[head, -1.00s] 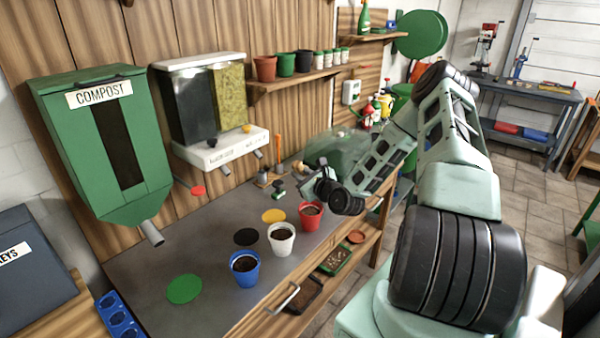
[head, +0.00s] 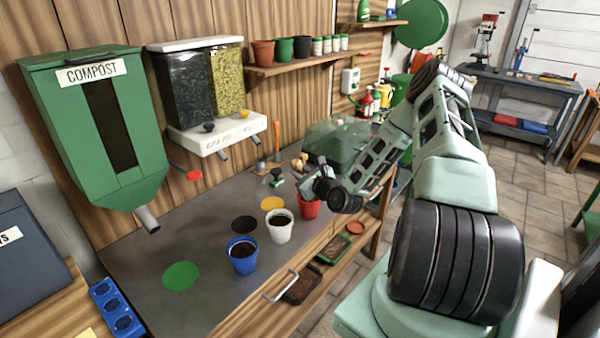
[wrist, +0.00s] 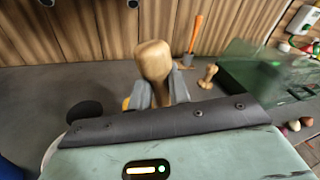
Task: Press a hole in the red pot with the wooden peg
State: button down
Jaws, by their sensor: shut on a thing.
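In the wrist view the wooden peg (wrist: 153,60), pale with a rounded top, stands between the two grey fingers of my gripper (wrist: 160,92), which is shut on it. The peg's lower end is hidden behind the gripper body. In the head view my gripper (head: 318,184) is over the red pot (head: 309,209) at the right of the pot row. It covers the pot's top, so I cannot tell whether the peg touches the soil. The red pot is not visible in the wrist view.
A white pot (head: 280,230) and a blue pot (head: 242,258), both with soil, stand left of the red pot. Behind are an orange-handled tool (head: 277,137) and a green translucent cover (head: 338,142). Green (head: 181,276) and black (head: 244,225) discs lie on the grey bench.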

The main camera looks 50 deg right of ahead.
jog(key=shift+f+b, duration=0.5)
jog(key=shift+f, duration=0.15)
dwell(1.1)
jog(key=shift+r, duration=0.15)
jog(key=shift+r+p, duration=2.45)
jog(key=shift+r, duration=0.95)
jog(key=shift+r+p, duration=2.15)
jog(key=shift+r, duration=0.9)
